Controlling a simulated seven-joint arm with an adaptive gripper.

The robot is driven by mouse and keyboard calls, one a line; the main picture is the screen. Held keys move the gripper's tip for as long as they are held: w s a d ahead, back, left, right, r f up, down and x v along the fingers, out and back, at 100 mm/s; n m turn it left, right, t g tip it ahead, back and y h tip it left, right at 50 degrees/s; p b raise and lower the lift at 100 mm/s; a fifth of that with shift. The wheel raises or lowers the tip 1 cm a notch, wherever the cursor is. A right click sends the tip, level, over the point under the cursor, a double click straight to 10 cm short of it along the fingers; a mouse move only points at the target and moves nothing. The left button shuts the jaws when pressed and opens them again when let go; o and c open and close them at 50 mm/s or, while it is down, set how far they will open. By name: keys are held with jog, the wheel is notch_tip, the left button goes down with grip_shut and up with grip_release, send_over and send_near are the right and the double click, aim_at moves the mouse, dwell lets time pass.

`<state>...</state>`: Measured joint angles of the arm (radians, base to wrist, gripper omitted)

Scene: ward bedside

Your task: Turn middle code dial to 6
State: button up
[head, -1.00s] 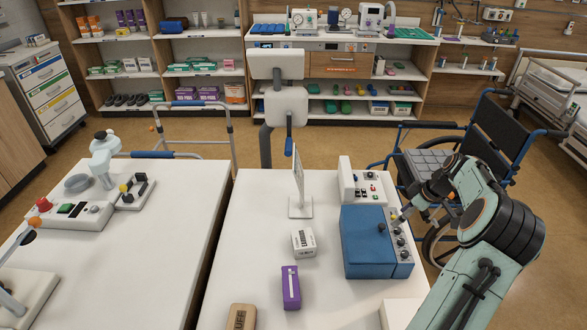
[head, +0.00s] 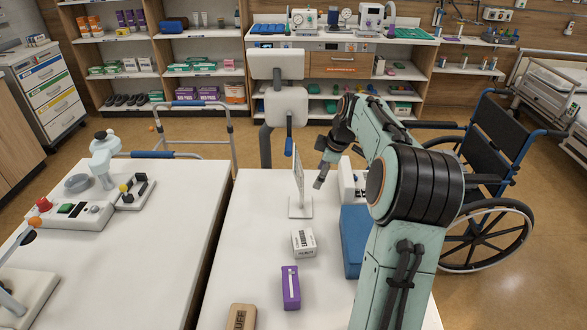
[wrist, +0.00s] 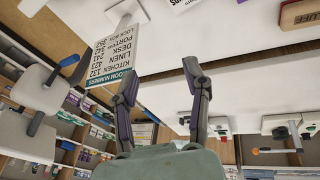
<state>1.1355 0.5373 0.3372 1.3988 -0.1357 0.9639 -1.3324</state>
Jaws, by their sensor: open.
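The blue box (head: 352,243) stands at the right of the near table, mostly hidden by my arm. Its grey panel with the code dials is hidden now, so no dial setting shows. My gripper (head: 319,180) is raised just right of the standing card (head: 299,180), apart from the blue box. In the wrist view my gripper (wrist: 162,68) has its two fingers spread with nothing between them.
A white control unit (head: 346,178) sits behind the blue box, partly covered by my arm. The left part of the white table (head: 250,220) is clear.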

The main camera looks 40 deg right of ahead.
jog(key=w+a+r+n, duration=0.1)
jog(key=w+a+r, duration=0.1)
jog(key=a, duration=0.4)
jog(key=shift+w+r+n, duration=0.3)
jog(key=shift+w, duration=0.05)
